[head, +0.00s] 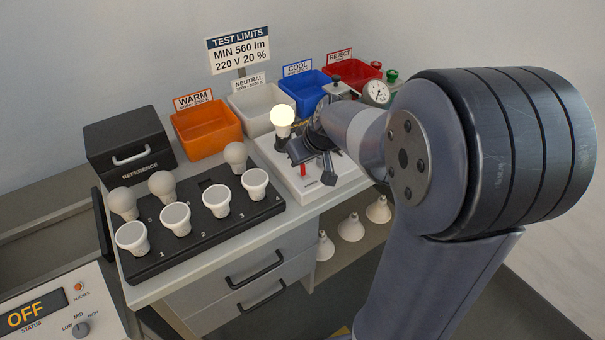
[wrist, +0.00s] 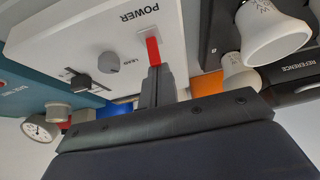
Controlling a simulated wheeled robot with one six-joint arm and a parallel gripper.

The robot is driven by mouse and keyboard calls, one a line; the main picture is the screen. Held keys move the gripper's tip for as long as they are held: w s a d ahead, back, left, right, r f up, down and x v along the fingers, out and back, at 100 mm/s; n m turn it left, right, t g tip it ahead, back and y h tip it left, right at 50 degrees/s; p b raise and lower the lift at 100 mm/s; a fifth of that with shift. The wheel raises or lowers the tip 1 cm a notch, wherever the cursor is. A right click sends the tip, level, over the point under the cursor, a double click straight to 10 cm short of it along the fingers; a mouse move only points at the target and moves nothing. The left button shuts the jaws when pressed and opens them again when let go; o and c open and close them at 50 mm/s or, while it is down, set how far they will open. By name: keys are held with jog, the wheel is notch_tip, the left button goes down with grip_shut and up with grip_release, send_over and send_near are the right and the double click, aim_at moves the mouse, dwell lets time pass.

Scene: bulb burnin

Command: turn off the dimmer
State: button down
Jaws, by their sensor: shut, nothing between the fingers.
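A white tester box (head: 345,183) carries a glowing bulb (head: 282,117) in a dark socket. The wrist view shows its face, upside down, with a red switch lever (wrist: 153,50) beside the word POWER and a grey round knob (wrist: 108,62) with a small label. No label reading dimmer is legible. My gripper (head: 318,168) is over the white box, shut and empty. Its fingertips (wrist: 156,75) are right at the red lever; I cannot tell whether they touch it.
A black rack (head: 205,232) of several bulbs stands left of the box. Orange (head: 207,132), white and blue bins stand behind. A gauge (head: 376,93) is near my wrist at the right. A panel (head: 62,310) reading OFF is at bottom left.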

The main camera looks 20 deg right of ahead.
jog(key=shift+s+d+f+t+y+b, duration=0.25)
jog(key=shift+t+b, duration=0.5)
jog(key=shift+b, duration=2)
jog(key=shift+s+f+t+y+b, duration=0.25)
jog(key=shift+s+t+b, duration=0.35)
jog(key=shift+b, duration=2.1)
jog(key=shift+w+r+p, duration=0.2)
jog(key=shift+r+p, duration=0.35)
jog(key=shift+p, duration=0.1)
jog(key=shift+r, duration=0.1)
jog(key=shift+r+p, duration=0.5)
jog(key=shift+r, duration=0.2)
